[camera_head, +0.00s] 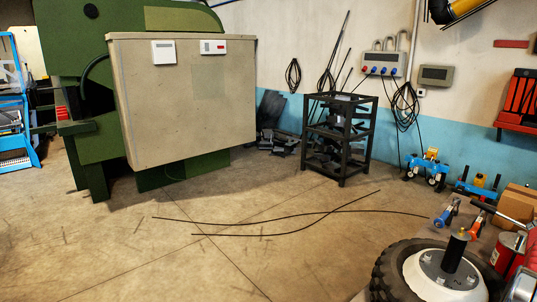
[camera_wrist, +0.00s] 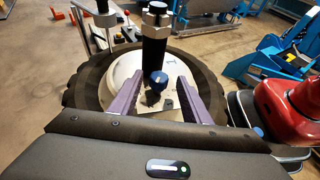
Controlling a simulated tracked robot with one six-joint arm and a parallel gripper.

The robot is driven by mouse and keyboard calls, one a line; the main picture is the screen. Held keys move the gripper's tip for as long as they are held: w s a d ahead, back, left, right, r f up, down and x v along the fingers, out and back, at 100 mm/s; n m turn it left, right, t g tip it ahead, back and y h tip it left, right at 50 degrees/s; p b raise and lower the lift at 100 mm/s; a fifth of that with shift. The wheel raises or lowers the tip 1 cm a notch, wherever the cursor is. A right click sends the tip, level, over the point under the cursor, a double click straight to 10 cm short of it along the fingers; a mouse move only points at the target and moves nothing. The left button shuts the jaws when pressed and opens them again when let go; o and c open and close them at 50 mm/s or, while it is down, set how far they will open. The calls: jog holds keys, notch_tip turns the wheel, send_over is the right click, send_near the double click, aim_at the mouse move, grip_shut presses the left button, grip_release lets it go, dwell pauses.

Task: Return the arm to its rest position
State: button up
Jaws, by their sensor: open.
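My gripper (camera_wrist: 158,80) shows in the wrist view with its two purple fingers spread apart. Nothing is gripped between them. A small blue knob (camera_wrist: 157,83) and a pale plate show in the gap between the fingers, but I cannot tell how far below them. Past the fingertips is a wheel with a black tyre (camera_wrist: 80,95) and a white hub (camera_wrist: 122,75). A dark upright post (camera_wrist: 155,45) rises from the hub. The same wheel shows at the lower right of the head view (camera_head: 393,264). I cannot make out my gripper in the head view.
Thin black rods or cables (camera_head: 290,216) lie on the open floor. A green machine (camera_head: 60,40) with a grey panel (camera_head: 185,100) stands left. A black rack (camera_head: 340,135) stands near the wall. A red object (camera_wrist: 300,103) is close on the right in the wrist view.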

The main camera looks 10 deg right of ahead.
jog(key=w+a+r+n+t+h, duration=0.1)
jog(key=w+a+r+t+h, duration=0.45)
jog(key=w+a, duration=0.7)
jog(key=w+a+r+n+t, duration=0.1)
jog(key=w+a+r+t, duration=0.2)
jog(key=a, duration=0.5)
jog(key=w+a+r+t, duration=0.1)
jog(key=w+a+r, duration=0.1)
jog(key=w+a, duration=0.5)
jog(key=s+a+t+y, duration=0.15)
jog(key=a+t, duration=0.35)
jog(key=a, duration=1.5)
jog(key=s+a+f+t+y, duration=0.1)
jog(key=s+a+f+t, duration=0.1)
jog(key=a, duration=0.7)
jog(key=s+a+f+m+t+y, duration=0.1)
jog(key=s+a+f, duration=0.3)
jog(key=a, duration=0.4)
jog(key=shift+s+a+t+y, duration=0.4)
jog(key=shift+s+t+y, duration=0.2)
jog(key=shift+s+t, duration=0.15)
